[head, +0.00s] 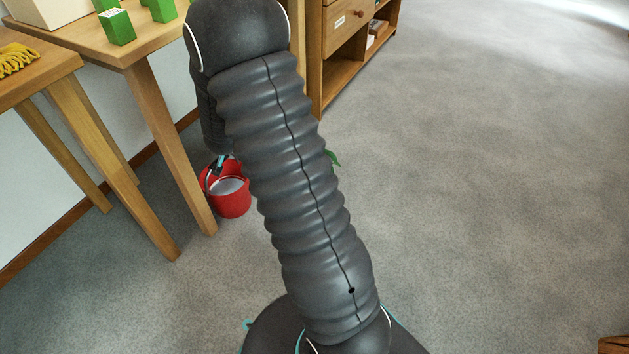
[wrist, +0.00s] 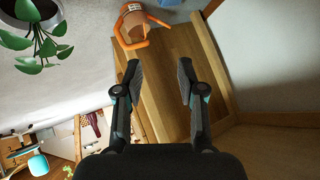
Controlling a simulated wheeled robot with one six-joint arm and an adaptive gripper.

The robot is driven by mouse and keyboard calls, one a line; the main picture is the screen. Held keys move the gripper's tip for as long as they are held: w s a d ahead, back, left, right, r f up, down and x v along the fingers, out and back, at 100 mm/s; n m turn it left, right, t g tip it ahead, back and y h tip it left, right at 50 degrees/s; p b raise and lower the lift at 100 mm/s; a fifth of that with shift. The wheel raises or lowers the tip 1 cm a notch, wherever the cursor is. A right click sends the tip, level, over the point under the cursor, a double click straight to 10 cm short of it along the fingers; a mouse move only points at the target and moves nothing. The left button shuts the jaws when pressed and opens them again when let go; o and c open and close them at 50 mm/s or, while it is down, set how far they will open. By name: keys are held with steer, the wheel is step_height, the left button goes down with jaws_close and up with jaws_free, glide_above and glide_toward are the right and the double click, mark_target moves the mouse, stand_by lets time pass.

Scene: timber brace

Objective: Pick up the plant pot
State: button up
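In the head view, my arm hides most of my gripper and any pot. Only a small green leaf (head: 333,159) shows at the arm's right edge.
A red bucket (head: 232,200) stands on the floor by the wooden table legs (head: 170,140). A wooden shelf unit (head: 345,75) stands at the back. An orange-brown container (wrist: 133,22) with an orange loop is near the fingers in the wrist view. Open carpet lies right.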

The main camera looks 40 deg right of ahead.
steer(key=s+d+f+m+g+h, duration=0.1)
steer(key=s+d+f+g+h, duration=0.1)
steer(key=d+f, duration=0.4)
steer(key=s+d+f+m+g+h, duration=0.2)
steer(key=s+d+f, duration=0.1)
steer(key=d+f, duration=0.4)
steer(key=s+d+f+m+g+h, duration=0.1)
steer(key=s+d+f+g+h, duration=0.1)
steer(key=d+f, duration=0.4)
steer(key=shift+s+d+f+m+h, duration=0.1)
steer(key=shift+s+f+h, duration=0.15)
steer(key=shift+f, duration=0.7)
steer(key=shift+s+d+f+m+h, duration=0.15)
steer(key=shift+s+f, duration=0.15)
steer(key=shift+f, duration=0.6)
steer(key=shift+s+d+f+m+h, duration=0.1)
steer(key=shift+s+f+h, duration=0.15)
steer(key=shift+f, duration=0.7)
steer(key=shift+w+b+x, duration=0.2)
steer(key=shift+b+x, duration=0.15)
steer(key=shift+x, duration=1.15)
steer(key=shift+w+b+x, duration=0.25)
steer(key=shift+b+x, duration=0.05)
steer(key=shift+x, duration=1.25)
steer(key=shift+r, duration=0.2)
jaws_close()
